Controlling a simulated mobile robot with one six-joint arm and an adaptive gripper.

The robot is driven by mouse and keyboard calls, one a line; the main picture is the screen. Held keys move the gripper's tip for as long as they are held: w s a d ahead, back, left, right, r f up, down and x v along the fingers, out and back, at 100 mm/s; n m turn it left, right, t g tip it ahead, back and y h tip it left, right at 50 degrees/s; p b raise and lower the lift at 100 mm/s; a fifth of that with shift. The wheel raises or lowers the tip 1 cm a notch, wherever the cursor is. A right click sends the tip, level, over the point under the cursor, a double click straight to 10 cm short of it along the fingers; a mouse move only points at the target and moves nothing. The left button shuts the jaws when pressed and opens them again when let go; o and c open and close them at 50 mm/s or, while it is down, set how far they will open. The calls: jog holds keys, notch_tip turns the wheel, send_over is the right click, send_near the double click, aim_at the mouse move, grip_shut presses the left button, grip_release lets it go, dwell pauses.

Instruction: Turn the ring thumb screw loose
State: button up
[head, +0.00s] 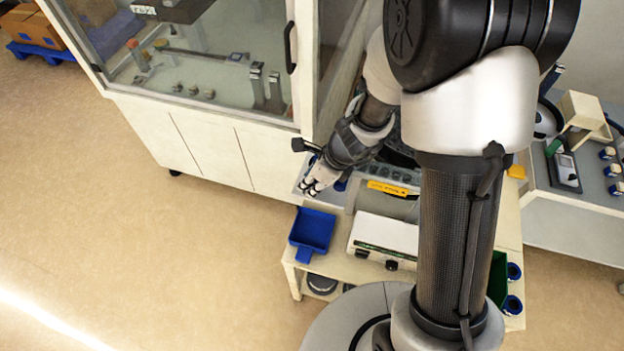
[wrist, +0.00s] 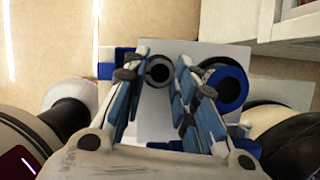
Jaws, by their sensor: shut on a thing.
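My gripper (head: 318,186) is at the left side of the bowl feeder, above the table's left end. In the wrist view its two fingers (wrist: 160,76) stand on either side of a small dark round knob with a pale centre, which I take for the ring thumb screw (wrist: 159,71). The gripper is shut on it. A blue ring (wrist: 232,88) with a dark middle is just right of the right finger. The screw's thread and seat are hidden. In the head view the screw cannot be made out behind my gripper and arm.
A blue tray (head: 312,232) stands in front of my gripper on the table (head: 290,262). A white control box (head: 385,235) is right of it. The glazed cabinet (head: 210,140) stands close behind and left. The floor (head: 130,230) at left is clear.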

jog(key=shift+n+p, duration=0.3)
jog(key=shift+p, duration=0.05)
jog(key=shift+c, duration=0.4)
jog(key=n+g+p, duration=0.1)
jog(key=n+p, duration=0.1)
jog(key=n, duration=0.1)
jog(key=shift+w+r+y, duration=0.1)
jog(key=shift+w+y, duration=0.05)
jog(key=shift+y, duration=0.25)
jog(key=n+g+p, duration=0.2)
jog(key=n+p, duration=0.1)
jog(key=n, duration=0.1)
jog(key=shift+w, duration=0.2)
jog(key=n+g+p, duration=0.1)
jog(key=n, duration=0.3)
jog(key=shift+w+h, duration=0.15)
jog(key=shift+h, duration=0.15)
jog(key=shift+w+a+n+g+h+p, duration=0.1)
jog(key=shift+n+g+h+p, duration=0.3)
jog(key=shift+n, duration=0.75)
jog(key=shift+a+n+g+h+p, duration=0.15)
jog(key=shift+n+g, duration=0.35)
jog(key=shift+n, duration=0.65)
jog(key=shift+d, duration=0.1)
jog(key=o, duration=1.1)
jog(key=shift+c, duration=0.2)
